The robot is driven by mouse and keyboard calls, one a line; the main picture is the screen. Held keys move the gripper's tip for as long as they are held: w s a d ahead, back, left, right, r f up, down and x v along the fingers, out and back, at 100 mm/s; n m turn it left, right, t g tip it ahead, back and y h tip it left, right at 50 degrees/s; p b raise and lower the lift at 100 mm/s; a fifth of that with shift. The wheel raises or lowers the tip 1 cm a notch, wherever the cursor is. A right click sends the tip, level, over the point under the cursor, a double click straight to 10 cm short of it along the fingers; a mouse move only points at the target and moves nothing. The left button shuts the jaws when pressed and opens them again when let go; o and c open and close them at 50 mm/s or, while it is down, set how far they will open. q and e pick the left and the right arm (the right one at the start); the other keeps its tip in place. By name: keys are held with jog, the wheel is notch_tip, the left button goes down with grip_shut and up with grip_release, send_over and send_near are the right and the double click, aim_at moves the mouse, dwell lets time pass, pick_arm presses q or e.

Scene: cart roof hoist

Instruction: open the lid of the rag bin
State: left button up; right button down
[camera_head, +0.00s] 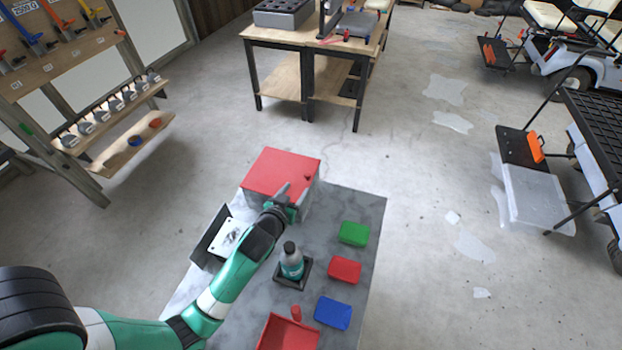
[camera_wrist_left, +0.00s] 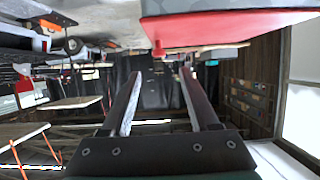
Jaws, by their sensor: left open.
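The rag bin appears to be the grey box with a flat red lid (camera_head: 275,170) at the far end of the grey table. The lid lies shut on the bin. A small red knob (camera_head: 308,177) stands on the lid near its right edge. My left gripper (camera_head: 286,191) is open and empty at the bin's near side. In the left wrist view the lid (camera_wrist_left: 240,28) fills the upper right, and the knob (camera_wrist_left: 158,51) appears between and just above the fingertips (camera_wrist_left: 161,71). I cannot tell how far the knob is from them. My right gripper is out of view.
On the grey table (camera_head: 372,205) stand a bottle (camera_head: 291,262) in a dark holder, green (camera_head: 354,233), red (camera_head: 345,269) and blue (camera_head: 332,313) pads, and a red tray (camera_head: 288,335). A white-and-black item (camera_head: 228,238) lies left of my forearm. Floor beyond the bin is clear.

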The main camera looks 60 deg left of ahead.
aim_at(306, 176)
pick_arm(q)
jog(key=b+x, duration=0.3)
jog(key=x, duration=0.7)
jog(key=shift+w+a, duration=0.1)
jog(key=shift+w, duration=0.15)
jog(key=shift+w+a+f+b, duration=0.2)
jog(key=shift+w+a+b, duration=0.1)
jog(key=shift+w+a, duration=0.1)
grip_shut()
dwell(0.5)
